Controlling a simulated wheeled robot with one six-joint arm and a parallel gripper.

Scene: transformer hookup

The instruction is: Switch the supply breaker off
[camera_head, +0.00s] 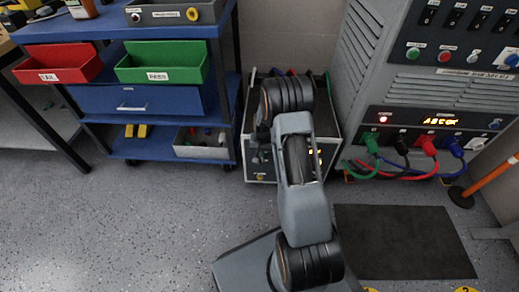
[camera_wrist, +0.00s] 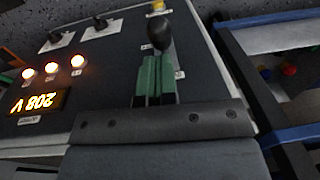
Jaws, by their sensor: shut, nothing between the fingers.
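In the wrist view my gripper (camera_wrist: 156,65) is shut and empty, its two green fingers close together over a dark panel (camera_wrist: 115,60). A black rounded handle (camera_wrist: 160,31) stands just beyond the fingertips; I cannot tell whether they touch. It may be the supply breaker's handle, but no readable label confirms this. In the head view my arm covers much of the low grey unit (camera_head: 257,168), and my gripper is hidden.
A blue cart (camera_head: 143,100) with a red bin (camera_head: 60,64) and a green bin (camera_head: 163,62) stands left of the unit. A tall grey cabinet (camera_head: 440,85) with plugged colored cables (camera_head: 400,172) stands right. A dark mat (camera_head: 405,245) lies on the floor.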

